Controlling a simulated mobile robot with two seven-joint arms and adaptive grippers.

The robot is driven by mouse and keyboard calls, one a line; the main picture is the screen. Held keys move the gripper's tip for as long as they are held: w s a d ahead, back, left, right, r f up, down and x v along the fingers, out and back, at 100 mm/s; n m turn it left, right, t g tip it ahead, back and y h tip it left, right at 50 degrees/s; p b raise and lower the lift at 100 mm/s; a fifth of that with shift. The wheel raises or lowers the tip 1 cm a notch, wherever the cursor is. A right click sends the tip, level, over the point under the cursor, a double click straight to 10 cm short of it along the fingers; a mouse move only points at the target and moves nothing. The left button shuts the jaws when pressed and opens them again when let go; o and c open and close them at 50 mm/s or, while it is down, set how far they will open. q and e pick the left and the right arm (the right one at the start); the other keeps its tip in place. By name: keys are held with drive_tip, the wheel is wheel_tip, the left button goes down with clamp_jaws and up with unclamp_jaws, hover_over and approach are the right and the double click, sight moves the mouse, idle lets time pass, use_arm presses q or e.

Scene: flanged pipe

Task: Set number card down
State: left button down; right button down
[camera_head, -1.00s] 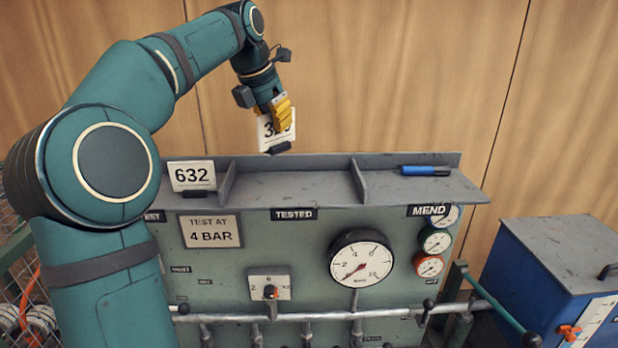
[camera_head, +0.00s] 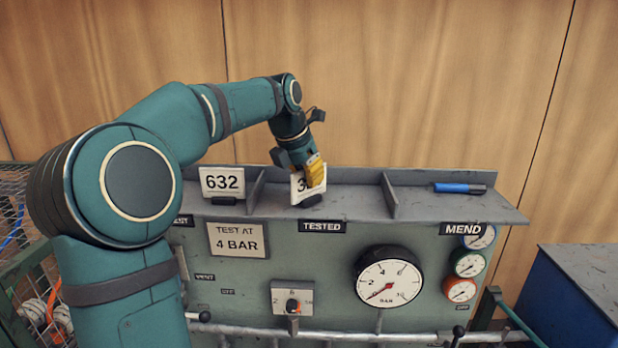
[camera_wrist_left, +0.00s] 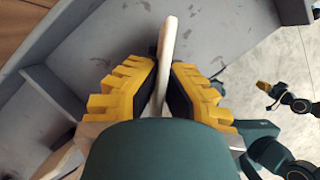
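The white number card (camera_head: 299,188), with a black foot and a 3 showing, is at the middle bay of the grey shelf (camera_head: 355,202), above the TESTED label (camera_head: 322,226). It leans slightly. Its foot is at or just above the shelf surface; I cannot tell whether it touches. My left gripper (camera_head: 315,175) has its yellow fingers on either side of the card and hides part of its number. In the left wrist view the card (camera_wrist_left: 168,45) stands edge-on between the dark pads, which close on it. My right gripper (camera_wrist_left: 262,87) shows small in the left wrist view.
A 632 card (camera_head: 222,181) stands in the left bay, beyond a divider (camera_head: 256,188). A blue marker (camera_head: 460,188) lies in the right bay above MEND (camera_head: 463,229). Another divider (camera_head: 390,196) bounds the middle bay. A pressure gauge (camera_head: 388,282) is below the shelf.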

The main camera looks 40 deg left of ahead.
use_arm(q)
drive_tip(key=shift+f, duration=0.1)
drive_tip(key=c, duration=1.1)
unclamp_jaws()
drive_tip(key=shift+c, duration=0.2)
drive_tip(key=p+v, duration=0.2)
drive_tip(key=v, duration=1)
